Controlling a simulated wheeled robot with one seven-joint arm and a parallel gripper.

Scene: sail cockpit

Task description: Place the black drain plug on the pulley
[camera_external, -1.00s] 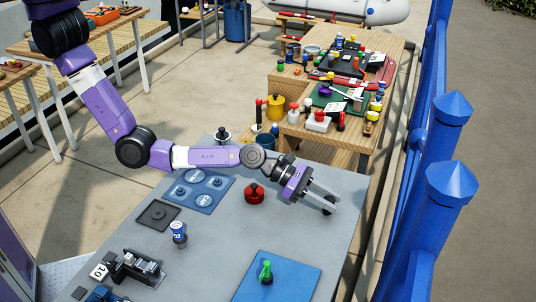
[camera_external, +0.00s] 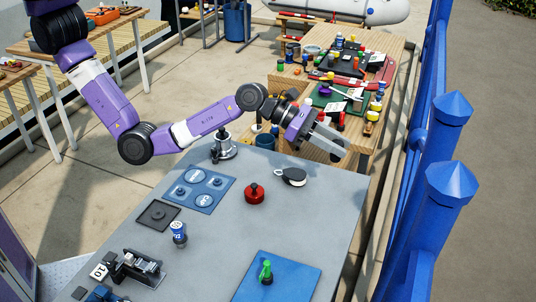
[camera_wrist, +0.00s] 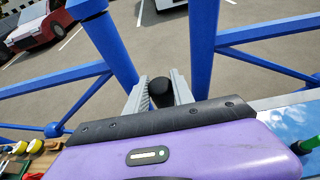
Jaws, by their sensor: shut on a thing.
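My gripper (camera_external: 335,146) is raised above the far right part of the grey table, shut on the black drain plug (camera_external: 338,151). In the wrist view the plug is a dark round shape (camera_wrist: 161,91) between the two grey fingers (camera_wrist: 158,93). What looks like the pulley, a small white and black piece (camera_external: 292,177), lies on the table below and to the left of my gripper in the picture. It is not seen in the wrist view.
A red lidded pot-like thing (camera_external: 254,194) stands left of the pulley, and a silver winch-like thing (camera_external: 222,148) stands at the back edge. A blue mat (camera_external: 290,280) with a green piece lies in front. A crowded wooden bench (camera_external: 318,138) is behind. The table's right part is clear.

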